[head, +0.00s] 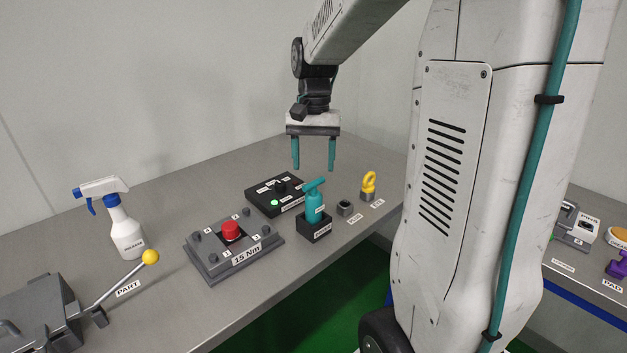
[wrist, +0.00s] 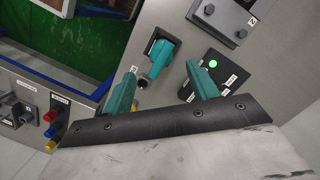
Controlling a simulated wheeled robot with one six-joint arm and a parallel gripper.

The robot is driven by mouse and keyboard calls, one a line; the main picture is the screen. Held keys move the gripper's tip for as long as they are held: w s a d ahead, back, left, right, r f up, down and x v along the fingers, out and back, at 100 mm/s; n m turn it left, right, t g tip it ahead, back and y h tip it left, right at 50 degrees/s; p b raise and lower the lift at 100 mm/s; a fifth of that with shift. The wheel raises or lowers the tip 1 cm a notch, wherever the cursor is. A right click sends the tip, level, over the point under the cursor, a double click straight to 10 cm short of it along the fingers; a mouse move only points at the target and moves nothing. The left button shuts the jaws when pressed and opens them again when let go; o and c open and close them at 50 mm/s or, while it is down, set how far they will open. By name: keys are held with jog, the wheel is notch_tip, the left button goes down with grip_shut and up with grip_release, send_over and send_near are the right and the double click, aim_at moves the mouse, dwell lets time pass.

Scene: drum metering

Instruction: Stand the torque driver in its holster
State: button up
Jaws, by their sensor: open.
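The teal torque driver (head: 314,206) with its T-shaped handle stands upright in a black block holster (head: 315,232) on the grey bench. In the wrist view the driver (wrist: 162,54) shows from above, inside the holster's dark outline. My gripper (head: 313,169) is open and empty, with its two teal fingers pointing down above and behind the driver. In the wrist view my gripper (wrist: 161,70) has its fingers apart on either side of the driver's near end. They appear apart from the driver. The driver's lower end is hidden in the holster.
A black box (head: 270,197) with a green light sits left of the holster. A small grey socket block (head: 345,208) and a yellow ring piece (head: 369,183) stand to the right. A spray bottle (head: 127,235) is far left.

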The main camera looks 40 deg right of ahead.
notch_tip(320, 180, up, 2)
jog(key=shift+w+d, duration=0.1)
jog(key=s+a+n+t, duration=0.1)
jog(key=s+a+n, duration=0.3)
jog(key=s+a, duration=0.3)
jog(key=s+a+n+t+h, duration=0.1)
jog(key=s+a+n, duration=0.4)
jog(key=s, duration=0.8)
jog(key=a, duration=0.3)
jog(key=shift+s+a+r+t, duration=0.15)
jog(key=shift+s+r+t, duration=0.05)
jog(key=shift+r+t, duration=0.2)
